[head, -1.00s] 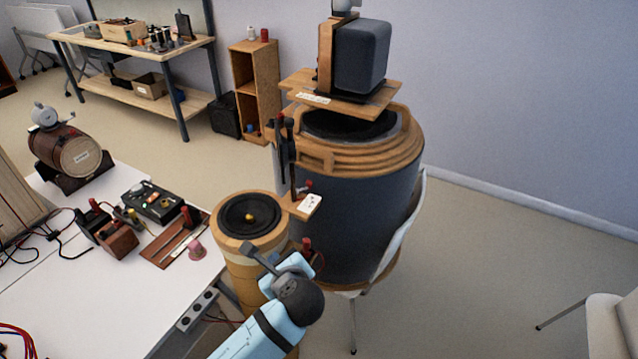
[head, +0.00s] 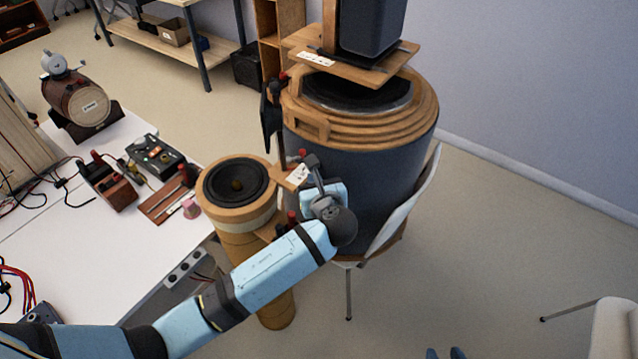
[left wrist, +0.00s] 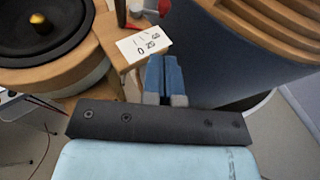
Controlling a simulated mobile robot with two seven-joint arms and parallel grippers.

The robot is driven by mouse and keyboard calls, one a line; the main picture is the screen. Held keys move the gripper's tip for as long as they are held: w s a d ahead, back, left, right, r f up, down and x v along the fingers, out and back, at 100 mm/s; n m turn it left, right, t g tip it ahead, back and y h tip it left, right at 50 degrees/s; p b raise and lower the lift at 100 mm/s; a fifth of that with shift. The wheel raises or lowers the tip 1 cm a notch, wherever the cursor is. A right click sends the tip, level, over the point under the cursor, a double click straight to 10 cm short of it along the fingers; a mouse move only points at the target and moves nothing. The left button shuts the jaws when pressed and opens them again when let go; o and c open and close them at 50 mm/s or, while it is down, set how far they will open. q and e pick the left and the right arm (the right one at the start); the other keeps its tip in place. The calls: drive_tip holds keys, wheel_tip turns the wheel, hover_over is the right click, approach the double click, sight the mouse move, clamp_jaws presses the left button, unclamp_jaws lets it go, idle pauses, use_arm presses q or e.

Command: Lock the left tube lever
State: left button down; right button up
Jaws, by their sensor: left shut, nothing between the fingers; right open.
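The left tube is a short wooden tube with a black speaker cone (head: 237,184); its cone and wooden rim also show in the left wrist view (left wrist: 40,30). A wooden bracket with a white card (head: 296,177) sits between it and the big dark drum. A small red-tipped part (head: 292,217) sits by the tube's right side; I cannot tell whether it is the lever. My left gripper (head: 313,163) is shut and empty, close to the card; its blue fingers show just below the card in the left wrist view (left wrist: 165,80). My right gripper (head: 446,353) barely shows, open, at the bottom edge.
The big drum (head: 345,170) with wooden rings stands on a white chair, with black handles (head: 270,115) at its left. A white table (head: 95,265) with electrical boxes and a small barrel (head: 82,97) is at left.

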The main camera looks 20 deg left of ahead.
sight(304, 155)
use_arm(q)
drive_tip(key=x, duration=0.6)
drive_tip(key=r+p+x, duration=0.1)
drive_tip(key=x, duration=0.2)
drive_tip(key=shift+w, duration=0.15)
use_arm(e)
drive_tip(key=shift+w+d+r, duration=0.1)
drive_tip(key=shift+d+r, duration=0.1)
drive_tip(key=shift+r, duration=0.25)
use_arm(q)
drive_tip(key=shift+d, duration=0.15)
use_arm(e)
drive_tip(key=shift+a, duration=0.1)
